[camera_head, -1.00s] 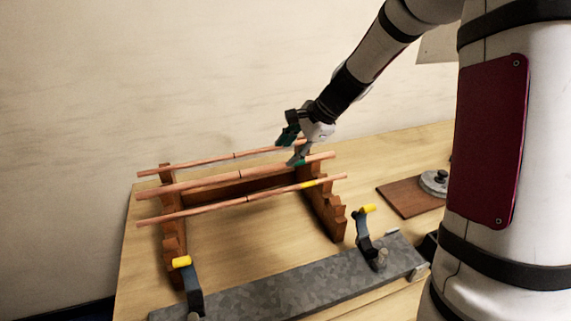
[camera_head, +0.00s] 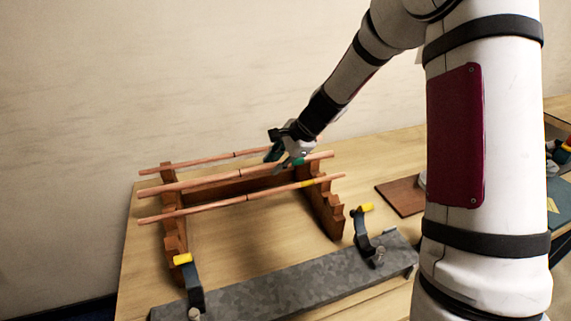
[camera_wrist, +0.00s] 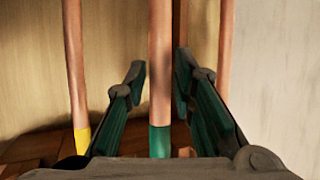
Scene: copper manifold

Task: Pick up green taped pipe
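The green taped pipe (camera_head: 215,178) is the middle of three copper pipes lying across a brown wooden rack (camera_head: 322,210). Its green tape (camera_head: 299,161) is near the right end. My gripper (camera_head: 277,158) is over this pipe, just left of the tape. In the wrist view, the green taped pipe (camera_wrist: 160,60) runs between my two green-padded fingers, with its tape close to the palm. The fingers are apart, with a gap on each side of the pipe, so my gripper is open around it.
A yellow-taped pipe (camera_head: 245,200) lies in front and another pipe (camera_head: 200,162) behind, both close beside the fingers. A grey bar (camera_head: 285,280) with two yellow-tipped clamps (camera_head: 365,235) stands in front of the rack. A brown board (camera_head: 398,198) lies to the right.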

